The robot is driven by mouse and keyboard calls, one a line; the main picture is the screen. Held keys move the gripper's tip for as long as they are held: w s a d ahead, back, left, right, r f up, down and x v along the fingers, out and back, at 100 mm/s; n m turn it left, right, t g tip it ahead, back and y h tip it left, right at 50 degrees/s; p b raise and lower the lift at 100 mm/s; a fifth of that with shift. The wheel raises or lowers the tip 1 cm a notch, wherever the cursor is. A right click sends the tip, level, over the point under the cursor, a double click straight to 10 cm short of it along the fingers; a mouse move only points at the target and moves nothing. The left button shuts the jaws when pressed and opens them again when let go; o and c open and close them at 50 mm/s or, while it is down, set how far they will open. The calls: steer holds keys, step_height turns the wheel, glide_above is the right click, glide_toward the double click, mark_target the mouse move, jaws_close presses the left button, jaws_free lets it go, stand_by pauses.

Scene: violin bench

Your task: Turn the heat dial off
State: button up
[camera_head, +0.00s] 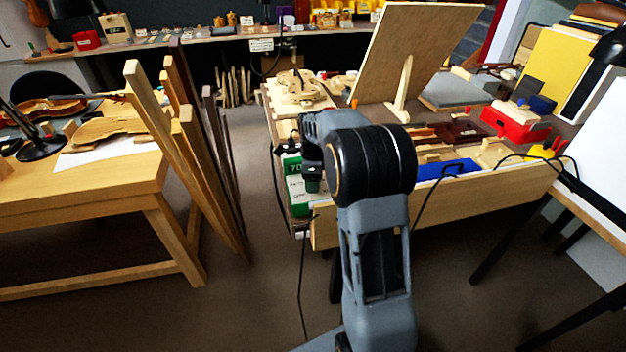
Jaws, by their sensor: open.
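A green and white device (297,192) stands at the left end of the workbench, with the number 70 on its upper green part. I cannot make out a heat dial on it; my arm and gripper cover part of its right side. My gripper (312,180) points down at the device's right side and is open, with no object seen in it. I cannot tell whether it touches the device.
Upright wooden planks (190,150) stand left, with open floor between.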

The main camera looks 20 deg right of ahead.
steer(key=c, duration=0.9)
